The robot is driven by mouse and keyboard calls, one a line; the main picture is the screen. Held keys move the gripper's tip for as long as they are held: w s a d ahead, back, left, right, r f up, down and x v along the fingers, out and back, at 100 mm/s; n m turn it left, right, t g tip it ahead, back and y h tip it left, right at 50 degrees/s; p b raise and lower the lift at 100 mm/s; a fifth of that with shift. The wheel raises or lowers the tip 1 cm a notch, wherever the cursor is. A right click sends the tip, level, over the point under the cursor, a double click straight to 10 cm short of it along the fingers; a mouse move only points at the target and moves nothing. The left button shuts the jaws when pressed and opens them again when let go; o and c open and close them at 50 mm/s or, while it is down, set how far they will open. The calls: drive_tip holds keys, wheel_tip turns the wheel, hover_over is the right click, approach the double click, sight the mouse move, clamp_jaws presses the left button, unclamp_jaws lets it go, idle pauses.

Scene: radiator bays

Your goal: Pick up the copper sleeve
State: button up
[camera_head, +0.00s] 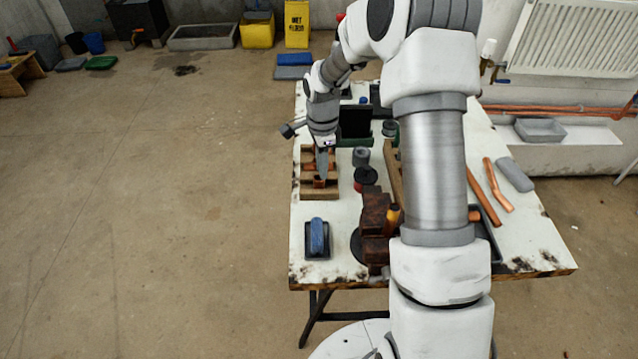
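My gripper (322,172) points down over a wooden rack (319,194) at the left edge of the table. A small copper-coloured piece (319,183), which may be the copper sleeve, shows in the rack right at the fingertips. I cannot tell whether the fingers touch it or are around it. The fingers show edge-on and small, so their opening is not clear. Another coppery patch (308,161) shows in the rack just left of the gripper. My arm covers much of the table's middle.
The worn white table (340,265) also carries a blue-topped brush or block (317,237), a rusty vise (375,225), grey and red rolls (365,178), and copper pipes (497,185) at right. A radiator (575,38) hangs on the wall. Floor left of the table is clear.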

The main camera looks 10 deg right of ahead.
sight(320, 186)
wheel_tip(320, 186, down, 4)
drive_tip(key=shift+a+f, duration=0.15)
drive_tip(key=shift+s, duration=0.1)
clamp_jaws()
